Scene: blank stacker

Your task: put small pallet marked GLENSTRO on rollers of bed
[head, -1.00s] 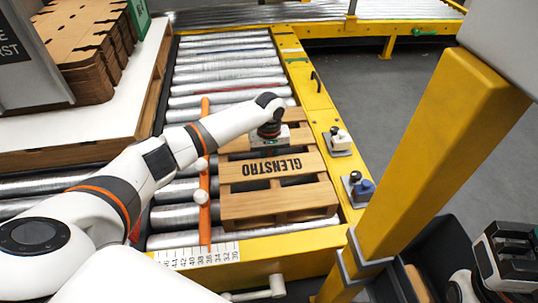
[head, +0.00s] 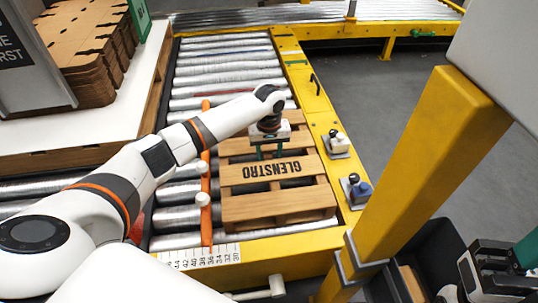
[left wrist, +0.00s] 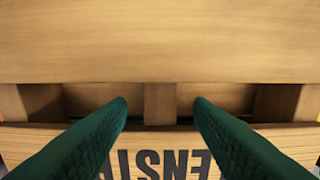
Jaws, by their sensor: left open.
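The small wooden pallet marked GLENSTRO (head: 275,207) lies flat on the rollers of the bed (head: 178,216), against the yellow side rail. Its lettering reads upside down in the head view. My left gripper (head: 268,153) is over the pallet, behind the lettered board, with its green fingers pointing down. In the left wrist view the two fingers (left wrist: 160,105) are apart with nothing between them, above the gap beside the lettered board (left wrist: 160,150). My right gripper (head: 500,268) is at the lower right edge, partly cut off, away from the pallet.
An orange bar (head: 206,190) with white knobs runs along the pallet's left side. A printed scale (head: 200,258) is at the front edge. Small devices (head: 338,143) sit on the yellow rail (head: 310,105). A yellow post (head: 425,165) stands at right. Flat cartons (head: 90,50) are stacked at left.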

